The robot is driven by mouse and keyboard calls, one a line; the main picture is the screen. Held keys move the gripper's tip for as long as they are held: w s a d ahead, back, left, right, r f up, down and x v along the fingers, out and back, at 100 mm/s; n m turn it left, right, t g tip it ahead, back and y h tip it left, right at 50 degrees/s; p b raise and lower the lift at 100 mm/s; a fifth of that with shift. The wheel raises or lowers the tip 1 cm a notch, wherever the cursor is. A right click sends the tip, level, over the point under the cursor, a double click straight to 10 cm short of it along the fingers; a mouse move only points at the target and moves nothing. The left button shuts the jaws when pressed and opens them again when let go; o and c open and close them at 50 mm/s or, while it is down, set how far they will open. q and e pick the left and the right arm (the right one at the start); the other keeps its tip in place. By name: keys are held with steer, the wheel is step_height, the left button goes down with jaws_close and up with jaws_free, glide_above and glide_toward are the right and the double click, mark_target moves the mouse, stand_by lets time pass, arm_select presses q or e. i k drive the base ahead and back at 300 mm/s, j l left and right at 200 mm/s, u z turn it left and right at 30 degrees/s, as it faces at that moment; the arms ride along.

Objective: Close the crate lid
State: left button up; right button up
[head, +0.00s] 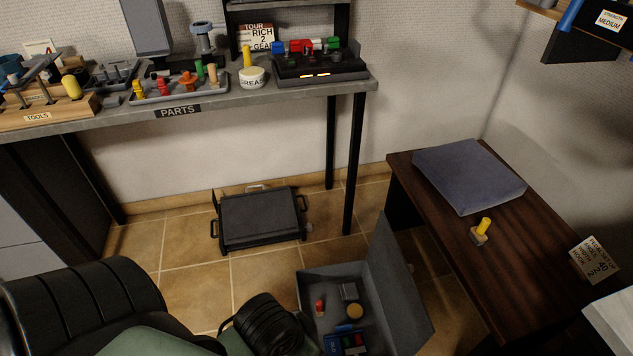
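The grey crate (307,282) stands open on the tiled floor at the bottom centre-right. Its grey lid (395,290) stands raised along the crate's right side, beside the dark wooden table. Inside the crate lie a small red piece (320,308), a grey block (349,291), a round yellow-topped piece (355,312) and a blue item (345,345). The crate's near end is cut off by the frame's bottom edge. I see neither gripper's fingers in this view.
A dark ribbed shape (264,325) sits just left of the crate; a larger one (85,305) fills the lower left. A black case (260,218) lies on the floor behind. The wooden table (470,265) stands right, the parts bench (225,110) at the back.

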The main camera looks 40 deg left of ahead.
mark_target(410, 326)
steer(key=u, duration=0.7)
steer(key=j+z, duration=0.2)
steer(key=z, duration=0.25)
steer(key=k+j+z, duration=0.1)
steer(key=z, duration=0.35)
steer(key=k+j+z, duration=0.1)
steer(key=z, duration=0.35)
steer(key=k, duration=0.05)
